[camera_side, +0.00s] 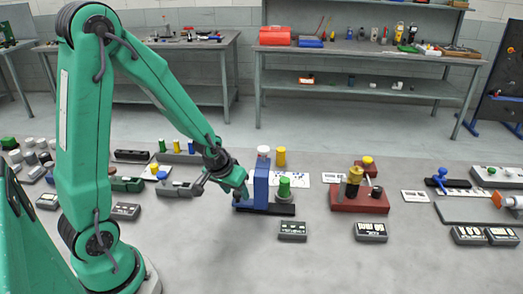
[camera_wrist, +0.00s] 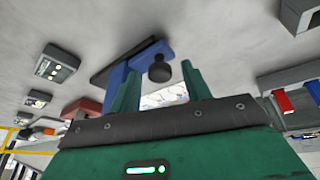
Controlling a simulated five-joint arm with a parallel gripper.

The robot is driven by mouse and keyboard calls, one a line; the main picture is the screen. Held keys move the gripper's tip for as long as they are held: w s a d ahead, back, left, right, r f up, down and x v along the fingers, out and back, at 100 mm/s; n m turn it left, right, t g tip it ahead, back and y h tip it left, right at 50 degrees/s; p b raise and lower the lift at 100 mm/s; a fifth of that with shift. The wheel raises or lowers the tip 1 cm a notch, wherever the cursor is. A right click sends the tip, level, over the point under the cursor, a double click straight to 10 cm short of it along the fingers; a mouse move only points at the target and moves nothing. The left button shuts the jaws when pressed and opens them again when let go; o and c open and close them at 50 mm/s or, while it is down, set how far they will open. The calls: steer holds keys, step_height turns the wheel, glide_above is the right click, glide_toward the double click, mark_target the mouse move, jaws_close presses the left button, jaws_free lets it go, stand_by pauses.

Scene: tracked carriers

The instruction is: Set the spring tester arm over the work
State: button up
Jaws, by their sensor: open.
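The spring tester has a blue upright (camera_side: 261,184) on a dark base (camera_side: 282,210), with a blue foot reaching left. A green cylinder (camera_side: 284,188) stands on the base, right of the upright. My gripper (camera_side: 241,192) is at the left side of the upright, low over the blue foot. In the wrist view my open gripper (camera_wrist: 160,72) has its green fingers apart, with a black round knob (camera_wrist: 159,69) showing between and beyond their tips. The blue part (camera_wrist: 118,76) lies beside the left finger. I cannot tell whether the fingers touch the knob.
A red block (camera_side: 360,201) with a dark and gold cylinder stands to the right. Small dark display boxes (camera_side: 293,230) lie in front.

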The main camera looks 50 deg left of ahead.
steer(key=v, duration=0.7)
steer(key=shift+r, duration=0.35)
stand_by(0.4)
steer(key=shift+s, duration=0.15)
steer(key=shift+a+m, duration=0.15)
steer(key=shift+m, duration=0.9)
steer(key=shift+a+m, duration=0.2)
steer(key=shift+m, duration=0.85)
steer(key=shift+f, duration=0.1)
steer(key=shift+d+x, duration=0.15)
steer(key=shift+x, duration=1.75)
steer(key=shift+d+x, duration=0.1)
steer(key=shift+x, duration=1.85)
